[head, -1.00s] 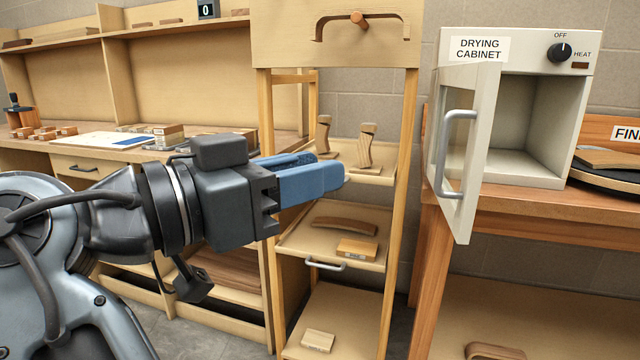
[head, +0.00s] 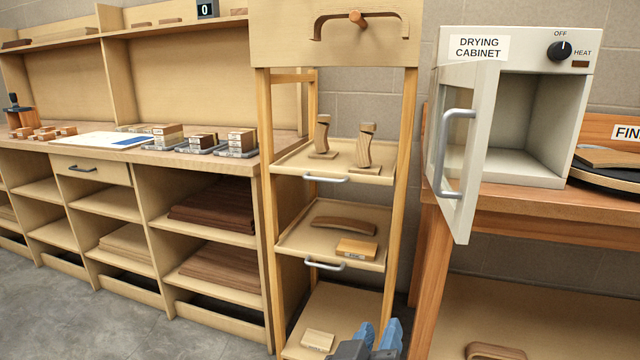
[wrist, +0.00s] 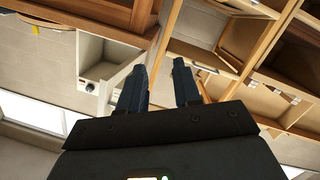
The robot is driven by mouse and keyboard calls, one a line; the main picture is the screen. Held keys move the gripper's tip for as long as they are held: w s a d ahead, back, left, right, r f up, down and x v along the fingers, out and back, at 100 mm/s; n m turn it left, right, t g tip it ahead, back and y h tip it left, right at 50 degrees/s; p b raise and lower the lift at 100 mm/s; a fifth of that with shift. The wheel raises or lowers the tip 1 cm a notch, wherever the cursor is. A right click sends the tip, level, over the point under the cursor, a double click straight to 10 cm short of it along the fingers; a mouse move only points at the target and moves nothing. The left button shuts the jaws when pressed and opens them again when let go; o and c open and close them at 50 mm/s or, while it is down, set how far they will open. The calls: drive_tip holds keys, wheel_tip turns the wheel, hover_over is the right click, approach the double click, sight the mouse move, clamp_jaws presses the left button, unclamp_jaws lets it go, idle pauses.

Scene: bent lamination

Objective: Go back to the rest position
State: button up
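My gripper (head: 376,336) shows at the bottom edge of the head view, in front of the lowest level of the wooden rack (head: 402,150). Only its blue fingers and a bit of its dark body are in that picture. In the wrist view my gripper (wrist: 160,88) has its two fingers apart with nothing between them. The wrist picture is upside down, with the drying cabinet (wrist: 112,62) left of the fingers and the wooden rack (wrist: 215,55) to the right. Most of my arm is outside the head view.
The drying cabinet (head: 528,180) stands on a bench at right, its door (head: 468,150) open and its inside empty. The rack holds curved wooden pieces and blocks on pull-out trays (head: 340,178). A long shelf unit (head: 110,205) fills the left. Grey floor (head: 120,310) is clear there.

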drive_tip(key=s+d+f+n+g+y, duration=0.1)
drive_tip(key=s+d+f+n+y, duration=0.45)
drive_tip(key=s+f, duration=0.9)
drive_tip(key=s+d+m+y, duration=0.2)
drive_tip(key=s+d, duration=0.2)
drive_tip(key=s, duration=0.5)
drive_tip(key=s+d+r+m, duration=0.4)
drive_tip(key=s+r, duration=0.5)
drive_tip(key=s, duration=0.6)
wheel_tip(320, 180, up, 14)
drive_tip(key=p, duration=1.3)
drive_tip(key=shift+w+f+t+h, duration=0.2)
drive_tip(key=shift+f+t+h, duration=0.05)
drive_tip(key=shift+t+h, duration=0.2)
drive_tip(key=shift+d, duration=0.1)
